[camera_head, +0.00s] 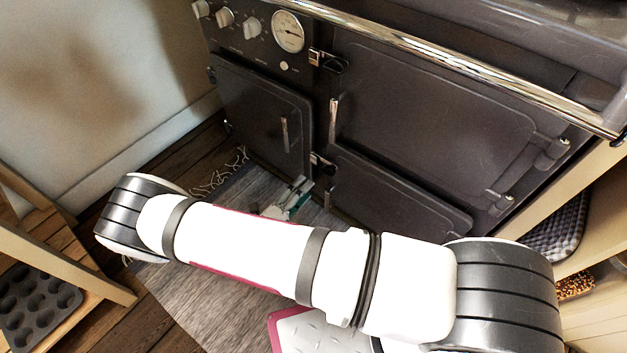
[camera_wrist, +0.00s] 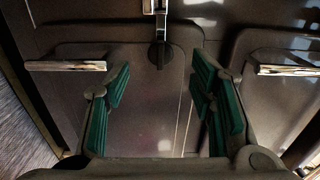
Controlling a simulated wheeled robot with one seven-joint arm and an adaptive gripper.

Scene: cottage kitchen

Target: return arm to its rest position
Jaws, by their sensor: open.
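My arm stretches across the lower part of the head view, in white and dark grey sections. My gripper (camera_head: 290,198) shows partly beyond the arm, low in front of the stove doors and above the rug. In the wrist view my gripper (camera_wrist: 160,100) is open, with its green-padded fingers wide apart. Nothing is between the fingers. Behind them is the dark front of the stove (camera_wrist: 160,75) with chrome handles. I cannot tell how far the fingertips are from the stove doors.
The dark range stove (camera_head: 430,110) with closed doors and a chrome rail (camera_head: 450,62) fills the back. A wooden shelf with a muffin tin (camera_head: 38,305) stands at left. Open shelving (camera_head: 590,225) is at right. A grey rug (camera_head: 190,285) lies on the wooden floor.

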